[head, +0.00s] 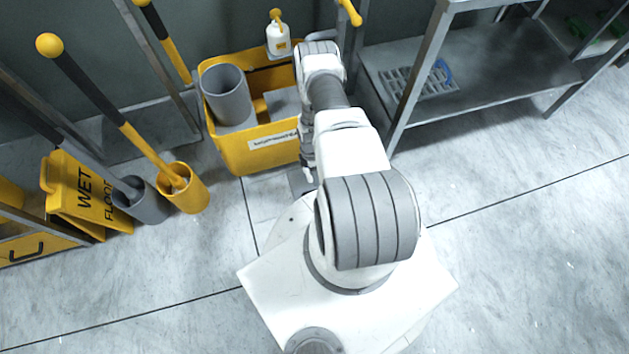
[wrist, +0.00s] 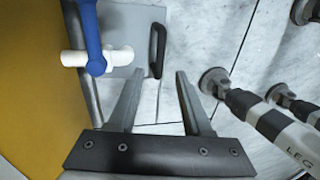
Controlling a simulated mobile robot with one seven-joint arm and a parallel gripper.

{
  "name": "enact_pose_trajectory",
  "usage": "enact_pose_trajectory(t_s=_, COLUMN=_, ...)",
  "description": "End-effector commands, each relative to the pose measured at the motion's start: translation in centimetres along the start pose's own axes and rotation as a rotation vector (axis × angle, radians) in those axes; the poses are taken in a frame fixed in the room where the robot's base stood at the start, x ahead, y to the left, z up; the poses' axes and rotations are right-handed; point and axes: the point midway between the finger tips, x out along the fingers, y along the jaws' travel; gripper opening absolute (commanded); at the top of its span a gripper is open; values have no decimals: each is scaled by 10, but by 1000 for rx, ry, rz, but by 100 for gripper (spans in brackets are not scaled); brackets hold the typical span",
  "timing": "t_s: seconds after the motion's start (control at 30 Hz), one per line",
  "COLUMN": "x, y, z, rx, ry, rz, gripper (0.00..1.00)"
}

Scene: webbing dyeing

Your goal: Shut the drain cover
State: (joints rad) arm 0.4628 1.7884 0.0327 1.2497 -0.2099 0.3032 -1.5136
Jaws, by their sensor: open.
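In the wrist view a flat grey plate (wrist: 137,28) with a black bar handle (wrist: 157,50) lies at the top, low by the floor. It looks like the drain cover; how far open it stands I cannot tell. My gripper (wrist: 160,76) is open and empty, its fingertips pointing toward the plate and just short of the handle in the picture. A white pipe fitting (wrist: 75,58) with a blue lever (wrist: 92,35) stands in front of the plate's left part.
The yellow bucket cart (head: 235,155) stands close; a yellow wall (wrist: 40,70) fills the wrist view's left. Striped posts (wrist: 262,118) stand to the right there. A grey shelf rack (head: 500,80) is at right; mop holders (head: 183,195) and a yellow sign (head: 85,195) at left.

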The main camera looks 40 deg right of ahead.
Motion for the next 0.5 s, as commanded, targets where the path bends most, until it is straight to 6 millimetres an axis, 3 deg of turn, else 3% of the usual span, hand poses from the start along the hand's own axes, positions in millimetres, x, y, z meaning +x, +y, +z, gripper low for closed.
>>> enact_pose_trajectory(t_s=0.03, x=-20, y=0, z=0, rx=0, ry=0, rz=2, gripper=50)
enact_pose_trajectory(t_s=0.2, x=-57, y=0, z=1, rx=0, ry=0, rz=2, gripper=50)
enact_pose_trajectory(t_s=0.5, x=-92, y=-1, z=1, rx=1, ry=0, rz=-1, gripper=50)
